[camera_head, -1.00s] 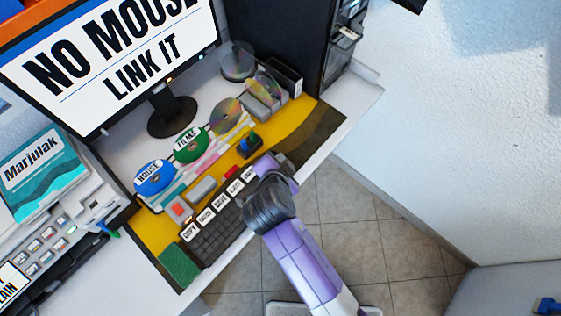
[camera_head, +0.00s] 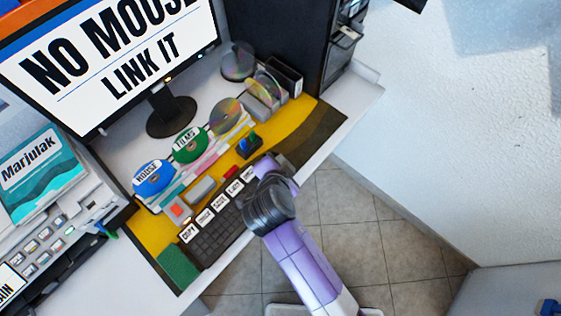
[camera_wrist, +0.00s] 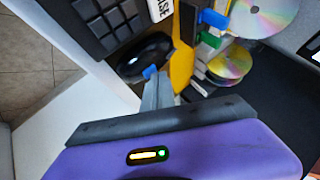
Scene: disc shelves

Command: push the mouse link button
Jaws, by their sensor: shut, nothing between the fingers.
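The black, glossy mouse (camera_wrist: 146,57) lies beside the keyboard on the desk in the wrist view. My gripper (camera_wrist: 151,74) is shut and empty, with its blue tip at the mouse's near edge; I cannot tell whether it touches. In the head view my gripper (camera_head: 277,168) is over the right end of the keyboard, and my arm hides most of this area, including the mouse. The monitor (camera_head: 110,60) reads "NO MOUSE" and "LINK IT". I cannot make out a link button on the mouse.
The keyboard (camera_head: 215,238) with white labelled keys lies left of my gripper. Blue and green blocks (camera_head: 249,146) stand behind it, near discs in racks (camera_head: 225,117). A black computer tower (camera_head: 290,45) stands at the back. The floor (camera_head: 375,220) to the right is clear.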

